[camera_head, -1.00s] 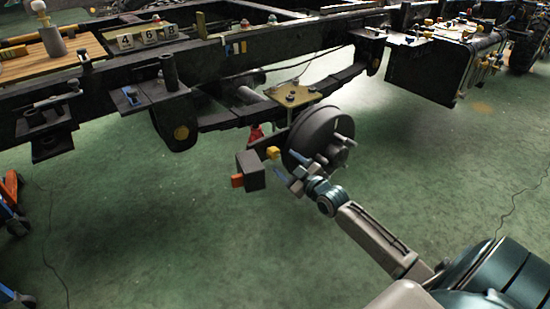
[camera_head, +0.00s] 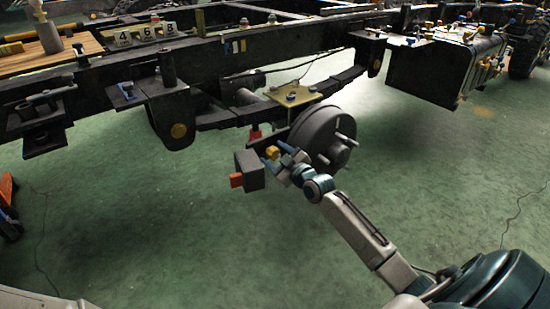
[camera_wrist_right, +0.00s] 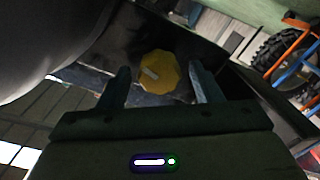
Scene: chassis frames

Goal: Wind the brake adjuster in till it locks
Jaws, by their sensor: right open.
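The brake adjuster looks like a yellow many-sided knob with a pale mark across its face; it shows in the right wrist view (camera_wrist_right: 160,73) and, small, in the head view (camera_head: 271,153). It sits beside the dark round brake drum (camera_head: 322,137). My right gripper (camera_head: 279,153) is at the knob in the head view. In the right wrist view my right gripper (camera_wrist_right: 162,88) is open, one finger on each side of the knob, with gaps visible on both sides. Whether the fingertips reach past the knob I cannot tell. My left gripper is not in view.
A dark box with an orange end (camera_head: 249,171) is left of the gripper. The black chassis frame (camera_head: 215,50) runs above, with a brass-coloured plate (camera_head: 298,93) over the drum. The green floor (camera_head: 130,225) in front is mostly clear. Number blocks (camera_head: 145,36) stand on the frame.

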